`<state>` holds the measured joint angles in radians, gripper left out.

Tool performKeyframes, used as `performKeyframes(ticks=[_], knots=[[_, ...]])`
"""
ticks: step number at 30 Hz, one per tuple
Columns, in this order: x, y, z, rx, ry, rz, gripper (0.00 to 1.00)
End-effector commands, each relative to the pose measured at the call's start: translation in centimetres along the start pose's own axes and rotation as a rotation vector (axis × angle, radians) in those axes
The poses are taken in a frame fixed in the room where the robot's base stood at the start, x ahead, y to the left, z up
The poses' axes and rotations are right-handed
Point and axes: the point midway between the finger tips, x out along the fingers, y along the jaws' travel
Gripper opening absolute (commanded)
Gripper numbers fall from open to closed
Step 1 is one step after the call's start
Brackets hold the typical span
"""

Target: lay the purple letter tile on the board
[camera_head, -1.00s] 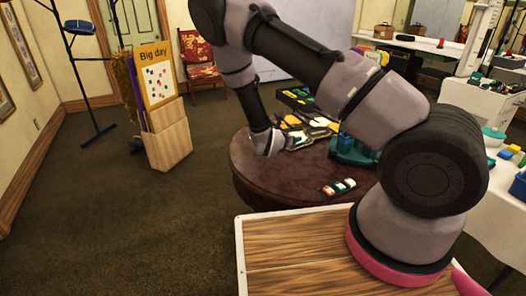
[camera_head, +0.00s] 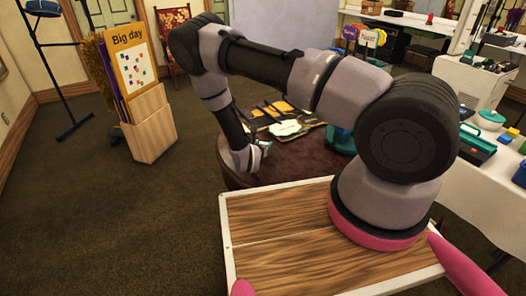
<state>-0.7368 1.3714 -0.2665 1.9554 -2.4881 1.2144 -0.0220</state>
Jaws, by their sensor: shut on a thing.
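My gripper (camera_head: 264,147) is at the end of my bent arm, low over the left part of the round brown table (camera_head: 296,163). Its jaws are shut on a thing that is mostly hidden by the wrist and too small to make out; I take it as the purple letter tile. No loose purple tile shows on the table. Black trays with yellow and white pieces (camera_head: 284,128) lie on the table just beyond the gripper. I cannot tell which of the flat things there is the board.
A "Big day" panel (camera_head: 131,66) with coloured spots stands in a wooden holder (camera_head: 148,125) at left. A teal object (camera_head: 341,140) stands on the table, partly behind my arm. A white side table (camera_head: 471,180) with boxes is at right.

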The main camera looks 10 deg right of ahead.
Motion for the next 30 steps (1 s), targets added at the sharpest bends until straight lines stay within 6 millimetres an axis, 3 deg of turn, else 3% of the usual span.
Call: performKeyframes(ticks=[6,17,18,20,30], knots=[[1.2,-0.1,-3.0,-0.001,0.001,-0.001,0.06],[1.4,-0.1,-3.3,-0.001,0.000,-0.001,0.06],[1.4,-0.1,-3.4,0.000,0.000,-0.001,0.67],[1.4,-0.1,-3.3,0.000,0.000,-0.001,0.89],[1.3,-0.1,-3.2,0.000,0.000,-0.001,0.89]])
